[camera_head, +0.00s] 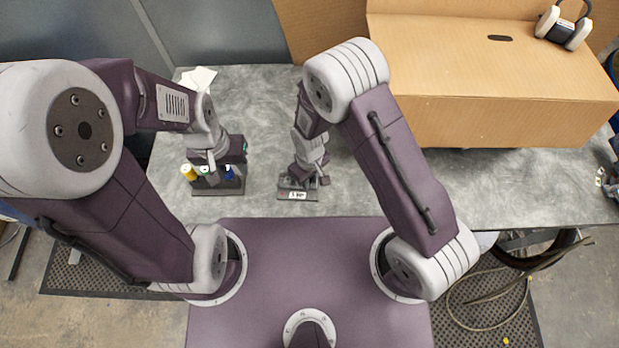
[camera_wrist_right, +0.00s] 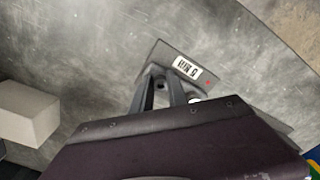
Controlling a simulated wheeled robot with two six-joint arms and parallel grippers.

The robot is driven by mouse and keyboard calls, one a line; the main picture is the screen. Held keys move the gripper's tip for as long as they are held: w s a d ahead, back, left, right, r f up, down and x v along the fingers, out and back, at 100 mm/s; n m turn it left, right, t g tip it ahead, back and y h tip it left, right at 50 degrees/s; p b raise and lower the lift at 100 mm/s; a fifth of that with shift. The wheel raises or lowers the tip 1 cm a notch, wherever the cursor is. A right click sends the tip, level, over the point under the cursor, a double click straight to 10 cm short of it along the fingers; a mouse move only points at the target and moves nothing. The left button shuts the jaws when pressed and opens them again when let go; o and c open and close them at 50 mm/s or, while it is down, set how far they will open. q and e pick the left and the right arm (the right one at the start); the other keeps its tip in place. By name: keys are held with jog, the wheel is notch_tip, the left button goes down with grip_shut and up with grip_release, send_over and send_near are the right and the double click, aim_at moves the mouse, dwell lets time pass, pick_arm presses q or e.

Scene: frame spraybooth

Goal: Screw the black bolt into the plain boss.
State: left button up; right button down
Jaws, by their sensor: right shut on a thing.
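My right gripper (camera_head: 307,182) is low over a small dark grey plate (camera_head: 286,193) on the table. In the right wrist view its fingers (camera_wrist_right: 170,88) point down at that plate (camera_wrist_right: 150,62), which bears a white label and a red dot. The fingers are shut on a small dark thing, likely the black bolt, mostly hidden between them. A whitish spot (camera_wrist_right: 195,99) shows beside the fingers, and I cannot tell which boss it belongs to. My left gripper (camera_head: 222,174) is over a dark tray (camera_head: 218,188); its fingertips are too hidden to tell open or shut.
Yellow (camera_head: 188,172), green (camera_head: 204,170) and blue (camera_head: 229,172) pieces stand in the tray. A large cardboard box (camera_head: 490,75) fills the back right. A pale block (camera_wrist_right: 28,112) shows in the right wrist view. The table (camera_head: 255,105) is clear between the arms.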

jog(key=m, duration=0.4)
jog(key=shift+s+m, duration=0.1)
jog(key=shift+m, duration=0.2)
jog(key=m, duration=0.4)
jog(key=shift+a+m, duration=0.2)
jog(key=shift+m, duration=0.1)
jog(key=shift+p, duration=0.3)
jog(key=shift+m, duration=0.8)
jog(key=m, duration=0.3)
